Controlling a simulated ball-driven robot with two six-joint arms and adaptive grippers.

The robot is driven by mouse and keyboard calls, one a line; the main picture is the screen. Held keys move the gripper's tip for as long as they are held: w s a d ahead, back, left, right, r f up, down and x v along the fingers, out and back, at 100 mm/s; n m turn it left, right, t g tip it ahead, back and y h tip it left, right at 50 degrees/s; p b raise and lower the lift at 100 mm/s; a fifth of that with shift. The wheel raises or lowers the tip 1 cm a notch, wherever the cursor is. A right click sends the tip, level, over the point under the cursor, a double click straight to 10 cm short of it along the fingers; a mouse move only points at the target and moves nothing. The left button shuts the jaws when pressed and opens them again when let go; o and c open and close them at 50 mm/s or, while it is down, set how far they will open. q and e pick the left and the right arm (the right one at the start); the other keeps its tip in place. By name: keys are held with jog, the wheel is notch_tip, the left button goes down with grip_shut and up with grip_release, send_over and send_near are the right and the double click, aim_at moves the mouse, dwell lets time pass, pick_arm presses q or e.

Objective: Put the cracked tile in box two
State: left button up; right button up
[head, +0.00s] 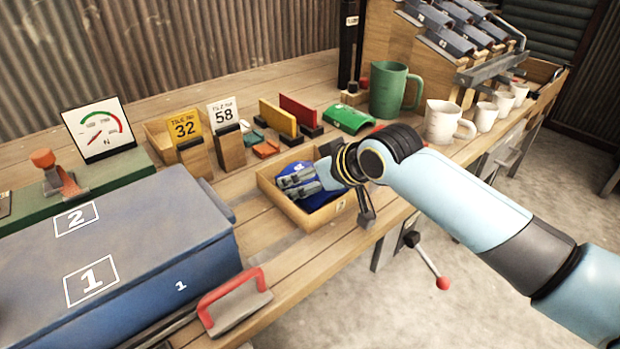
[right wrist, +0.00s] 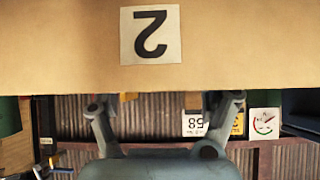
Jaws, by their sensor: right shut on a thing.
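A blue tile-like piece (head: 328,196) lies in a shallow wooden box (head: 306,221) near the table's front edge. Its crack, if any, cannot be made out. My right gripper (head: 290,184) reaches down into this box, its grey fingers shut on the blue piece. In the right wrist view the box's tan wall (right wrist: 230,45) carries an upside-down label 2 (right wrist: 150,34). My right gripper's fingers (right wrist: 165,103) show there, spread apart, at the wall's edge; their tips and the held piece are hidden. My left gripper is not in view.
A blue-grey case (head: 150,248) labelled 1 and 2 and a red-handled tool (head: 235,300) stand left. Cards 32 (head: 185,126) and 58 (head: 223,115), a green mug (head: 391,90) and white mugs (head: 442,122) stand around. A sloped rack (head: 460,28) holds several blue tiles.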

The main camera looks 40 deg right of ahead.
jog(key=o, duration=1.1)
jog(key=shift+r, duration=0.1)
jog(key=p+v, duration=0.3)
jog(key=v, duration=0.9)
